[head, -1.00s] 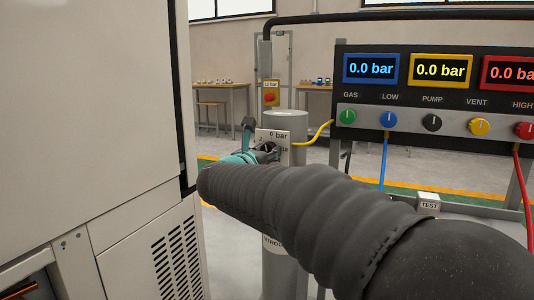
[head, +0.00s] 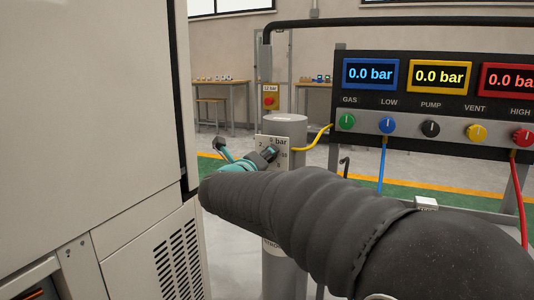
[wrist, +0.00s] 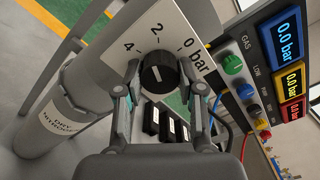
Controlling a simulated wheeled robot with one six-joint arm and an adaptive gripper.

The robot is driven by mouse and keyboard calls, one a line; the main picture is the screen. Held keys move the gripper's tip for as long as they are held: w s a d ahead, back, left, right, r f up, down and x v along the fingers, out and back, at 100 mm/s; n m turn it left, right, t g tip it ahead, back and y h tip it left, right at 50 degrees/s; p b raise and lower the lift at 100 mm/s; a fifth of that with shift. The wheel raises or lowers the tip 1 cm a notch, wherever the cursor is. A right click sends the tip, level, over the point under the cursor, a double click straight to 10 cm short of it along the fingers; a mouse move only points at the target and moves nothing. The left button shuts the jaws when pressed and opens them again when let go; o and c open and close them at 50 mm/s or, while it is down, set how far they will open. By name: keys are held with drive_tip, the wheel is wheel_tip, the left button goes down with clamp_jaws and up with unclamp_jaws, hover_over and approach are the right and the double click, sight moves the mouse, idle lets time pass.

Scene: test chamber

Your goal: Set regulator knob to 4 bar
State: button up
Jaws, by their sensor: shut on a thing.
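The black regulator knob (wrist: 158,76) sits on a pale scale plate (wrist: 115,35) marked 4, 2 and 0 bar. In the wrist view its white line seems to point roughly toward the 2; the exact setting is hard to read. My gripper (wrist: 159,74) is shut on the knob, one finger on each side. In the head view my gripper (head: 268,154) is at the plate (head: 264,142), and my arm hides much of it. The plate is in front of a grey cylinder (head: 286,128), labelled dry nitrogen in the wrist view (wrist: 62,122).
A gauge panel (head: 440,98) stands at right; its blue, yellow and red displays read 0.0. Several coloured knobs line its lower strip. A yellow hose (head: 318,142) runs between cylinder and panel. A large pale cabinet (head: 90,100) stands close on the left.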

drive_tip(key=shift+r+n+p, duration=0.15)
drive_tip(key=shift+n+p, duration=2.1)
drive_tip(key=shift+n, duration=1.55)
drive_tip(key=o, duration=1.1)
drive_tip(key=shift+o, duration=0.2)
drive_tip(key=v, duration=1.2)
